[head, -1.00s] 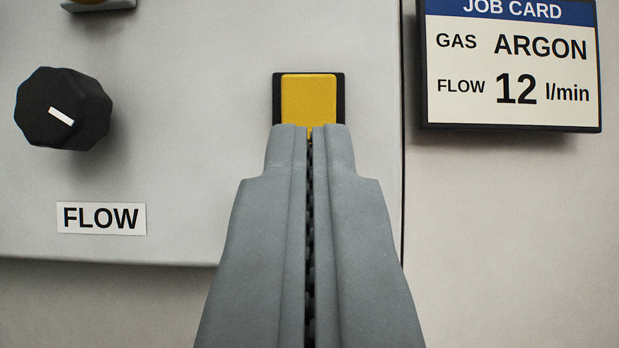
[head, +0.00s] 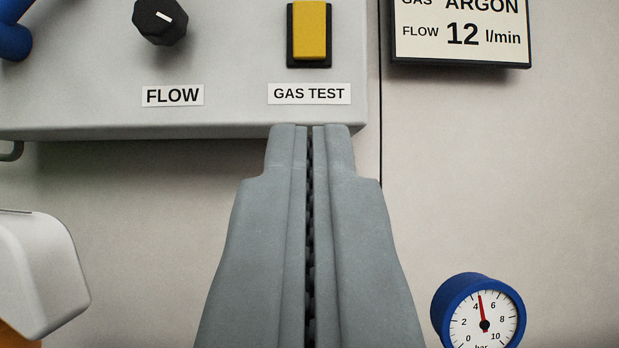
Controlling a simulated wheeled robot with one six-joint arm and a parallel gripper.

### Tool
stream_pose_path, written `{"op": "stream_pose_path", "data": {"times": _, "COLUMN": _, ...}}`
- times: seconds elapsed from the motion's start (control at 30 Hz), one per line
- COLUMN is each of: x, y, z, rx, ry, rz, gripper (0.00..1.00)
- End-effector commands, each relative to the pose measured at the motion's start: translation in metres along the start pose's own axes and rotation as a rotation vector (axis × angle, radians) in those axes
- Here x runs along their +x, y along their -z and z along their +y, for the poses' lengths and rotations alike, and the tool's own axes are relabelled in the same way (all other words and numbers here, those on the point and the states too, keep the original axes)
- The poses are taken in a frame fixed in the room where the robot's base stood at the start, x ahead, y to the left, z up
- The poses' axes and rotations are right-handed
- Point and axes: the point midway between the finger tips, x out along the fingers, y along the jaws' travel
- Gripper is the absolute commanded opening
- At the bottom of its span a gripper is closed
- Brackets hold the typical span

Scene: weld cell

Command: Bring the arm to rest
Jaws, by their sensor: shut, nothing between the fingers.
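My gripper (head: 310,128) is in the middle of the head view, its two grey fingers shut together with nothing between them. Its tips show just below the yellow gas test switch (head: 310,31) and its GAS TEST label (head: 309,93), over the lower edge of the light grey panel (head: 230,75). In the picture the tips are apart from the switch. The rest of my arm is not in view.
A black FLOW knob (head: 160,20) is on the panel at upper left. A job card (head: 460,35) hangs at upper right. A blue pressure gauge (head: 480,312) is at lower right, its red needle near 5. A white rounded object (head: 40,270) is at lower left.

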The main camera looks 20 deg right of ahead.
Motion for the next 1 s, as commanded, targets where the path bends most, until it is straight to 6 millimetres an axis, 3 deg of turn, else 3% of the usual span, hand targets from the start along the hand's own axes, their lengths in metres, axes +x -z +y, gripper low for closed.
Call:
{"op": "stream_pose_path", "data": {"times": 0.53, "x": -0.001, "y": 0.006, "z": -0.003, "rx": 0.002, "ry": 0.003, "rz": -0.007, "gripper": 0.0}}
{"op": "stream_pose_path", "data": {"times": 0.77, "x": -0.009, "y": 0.047, "z": -0.025, "rx": 0.021, "ry": 0.029, "rz": -0.084, "gripper": 0.0}}
{"op": "stream_pose_path", "data": {"times": 1.0, "x": -0.033, "y": 0.098, "z": -0.051, "rx": 0.042, "ry": 0.067, "rz": -0.199, "gripper": 0.0}}
